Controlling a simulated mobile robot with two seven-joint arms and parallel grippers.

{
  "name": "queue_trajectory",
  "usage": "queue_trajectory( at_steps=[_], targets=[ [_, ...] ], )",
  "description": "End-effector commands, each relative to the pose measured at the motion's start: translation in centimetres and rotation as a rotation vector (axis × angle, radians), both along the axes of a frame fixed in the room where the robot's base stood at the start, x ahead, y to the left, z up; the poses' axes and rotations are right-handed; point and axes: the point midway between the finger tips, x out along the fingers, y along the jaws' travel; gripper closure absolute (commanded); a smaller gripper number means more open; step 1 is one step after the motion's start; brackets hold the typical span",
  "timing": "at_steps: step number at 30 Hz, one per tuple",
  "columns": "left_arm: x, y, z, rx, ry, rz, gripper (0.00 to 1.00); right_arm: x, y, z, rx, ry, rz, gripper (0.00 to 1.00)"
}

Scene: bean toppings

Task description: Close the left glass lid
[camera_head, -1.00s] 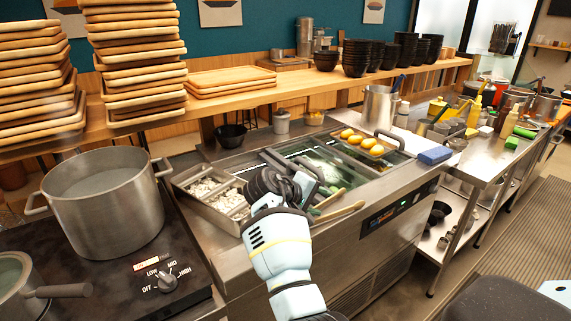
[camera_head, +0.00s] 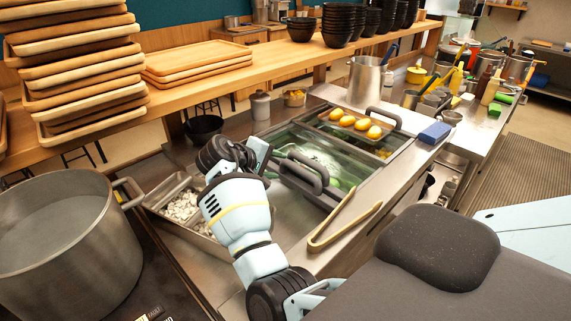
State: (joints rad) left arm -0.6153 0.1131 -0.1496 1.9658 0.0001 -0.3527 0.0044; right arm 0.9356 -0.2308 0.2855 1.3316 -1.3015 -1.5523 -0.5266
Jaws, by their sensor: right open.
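The glass lids lie on the steel cold counter right of my right gripper. The left glass lid (camera_head: 318,148) looks clear and greenish, with dark grey bar handles (camera_head: 305,172) near its left edge. Another dark handle (camera_head: 384,117) stands farther right, beside the yellow fruit. My right gripper (camera_head: 264,158) is open, just left of the dark handles and above the counter. I cannot tell whether it touches a handle; my wrist partly hides its fingers. An uncovered steel bin with white pieces (camera_head: 180,205) lies left of my wrist. My left gripper is not in view.
Wooden tongs (camera_head: 345,220) lie on the counter's front edge. A large steel pot (camera_head: 60,235) stands at left. A tray of yellow fruit (camera_head: 345,121), a steel pitcher (camera_head: 366,82) and a blue block (camera_head: 434,133) are at right. A wooden shelf with stacked trays (camera_head: 75,70) runs behind.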

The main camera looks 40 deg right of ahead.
Motion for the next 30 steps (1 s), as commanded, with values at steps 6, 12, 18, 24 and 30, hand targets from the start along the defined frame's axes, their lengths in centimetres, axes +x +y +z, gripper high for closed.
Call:
queue_trajectory(
  at_steps=[6, 12, 18, 24, 30],
  targets=[
    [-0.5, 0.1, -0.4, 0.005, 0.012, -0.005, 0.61, 0.1, -1.4, -0.9, -0.002, 0.002, -0.002, 0.57],
    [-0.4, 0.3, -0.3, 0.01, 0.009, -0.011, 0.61, 0.3, -4.0, -2.6, 0.0, 0.002, -0.002, 0.57],
    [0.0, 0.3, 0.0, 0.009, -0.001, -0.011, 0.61, 0.5, -5.8, -3.9, 0.0, 0.001, 0.0, 0.57],
    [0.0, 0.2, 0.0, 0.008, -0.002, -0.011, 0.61, 0.6, -6.5, -4.3, 0.0, 0.0, 0.0, 0.57],
    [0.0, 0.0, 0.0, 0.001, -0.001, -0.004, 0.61, 0.6, -6.5, -4.3, 0.0, -0.001, -0.001, 0.57]
  ],
)
